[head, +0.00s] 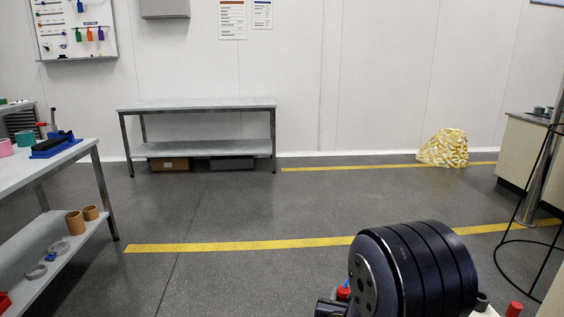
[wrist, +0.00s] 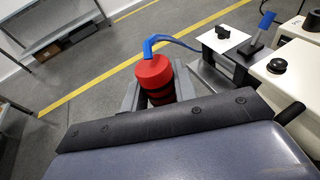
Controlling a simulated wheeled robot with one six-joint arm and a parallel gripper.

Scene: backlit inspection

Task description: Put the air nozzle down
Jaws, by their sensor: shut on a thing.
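The air nozzle (wrist: 154,72) shows in the wrist view as a red cylinder with dark bands below and a bent blue tip on top. My gripper (wrist: 157,88) is shut on its body, with one grey finger on each side. The blue tip points up and to the right, free of the fingers. The lower end of the nozzle is hidden behind the gripper's dark front edge. In the head view my dark arm link covers the lower right, and my gripper cannot be made out there.
In the head view a workbench (head: 38,172) stands at left with small items, and an empty-topped bench (head: 195,105) stands at the back wall. A yellow-white heap (head: 443,148) lies by the wall. The middle floor is clear. In the wrist view, equipment with a black knob (wrist: 277,66) stands at right.

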